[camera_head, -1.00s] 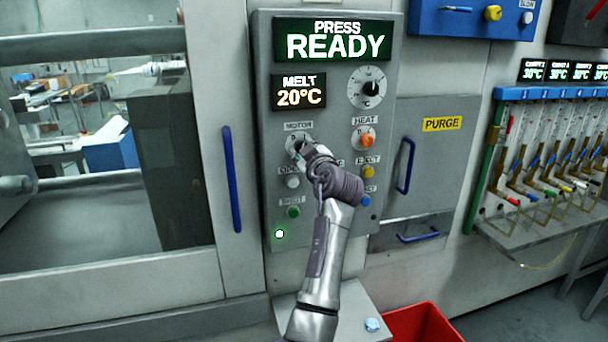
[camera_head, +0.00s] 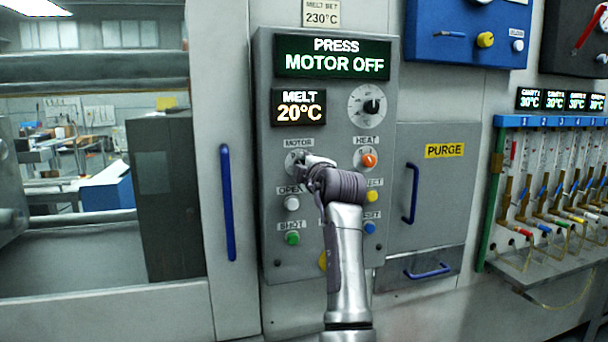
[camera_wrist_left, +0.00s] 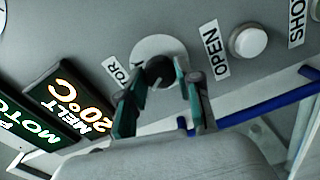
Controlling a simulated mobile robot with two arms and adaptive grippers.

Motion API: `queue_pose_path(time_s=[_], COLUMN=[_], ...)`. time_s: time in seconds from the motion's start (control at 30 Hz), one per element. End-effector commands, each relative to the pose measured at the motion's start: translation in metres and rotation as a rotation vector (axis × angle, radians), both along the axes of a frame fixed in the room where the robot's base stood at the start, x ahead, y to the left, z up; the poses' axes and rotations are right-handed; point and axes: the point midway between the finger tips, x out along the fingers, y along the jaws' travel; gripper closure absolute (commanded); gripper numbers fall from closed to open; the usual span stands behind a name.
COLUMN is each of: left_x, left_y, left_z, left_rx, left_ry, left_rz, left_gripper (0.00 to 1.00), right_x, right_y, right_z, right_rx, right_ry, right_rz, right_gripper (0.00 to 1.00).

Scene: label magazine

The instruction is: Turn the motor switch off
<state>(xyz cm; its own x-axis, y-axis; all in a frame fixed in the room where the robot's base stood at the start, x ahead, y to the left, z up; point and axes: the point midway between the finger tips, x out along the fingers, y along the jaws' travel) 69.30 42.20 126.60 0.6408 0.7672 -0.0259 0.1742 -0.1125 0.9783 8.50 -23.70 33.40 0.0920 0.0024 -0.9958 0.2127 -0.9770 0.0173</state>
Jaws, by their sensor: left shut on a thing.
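The motor switch (camera_head: 293,158) is a dark knob on a pale round plate under the MOTOR label on the grey control panel (camera_head: 265,215). It also shows in the left wrist view (camera_wrist_left: 158,68). My left gripper (camera_head: 304,165) is at the switch, its fingers on either side of the knob and shut on it. The same fingers show in the left wrist view (camera_wrist_left: 165,88). They partly cover the knob, so its exact angle is hard to read. The press display (camera_head: 332,56) reads "PRESS MOTOR OFF". My right gripper is not in view.
The heat knob (camera_head: 369,159) is right of the switch. The white open button (camera_head: 292,203) and green shot button (camera_head: 292,238) are below it. My arm partly hides the eject and reset labels. A blue door handle (camera_head: 227,203) stands left of the panel.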

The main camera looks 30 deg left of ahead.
Motion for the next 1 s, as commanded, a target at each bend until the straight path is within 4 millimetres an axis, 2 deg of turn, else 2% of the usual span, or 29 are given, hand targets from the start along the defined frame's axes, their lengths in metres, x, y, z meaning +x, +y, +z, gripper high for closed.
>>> queue_pose_path(time_s=[0.67,0.7,0.83,1.0], left_x=[-0.0004,-0.0003,-0.0004,-0.0003], left_y=[0.0,0.0,0.0,0.0], left_z=[0.003,0.0031,0.0024,0.0015], left_rx=[-0.039,-0.039,-0.04,-0.04], left_ry=[-0.056,-0.056,-0.054,-0.052], left_rz=[0.0,0.0,0.0,0.0], left_gripper=[1.0,0.62,0.41,0.4], right_x=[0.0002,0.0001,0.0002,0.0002], right_y=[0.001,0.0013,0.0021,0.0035], right_z=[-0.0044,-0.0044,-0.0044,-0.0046], right_rx=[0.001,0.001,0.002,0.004], right_ry=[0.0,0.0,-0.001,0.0], right_rz=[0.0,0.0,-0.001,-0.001], right_gripper=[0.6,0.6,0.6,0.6])
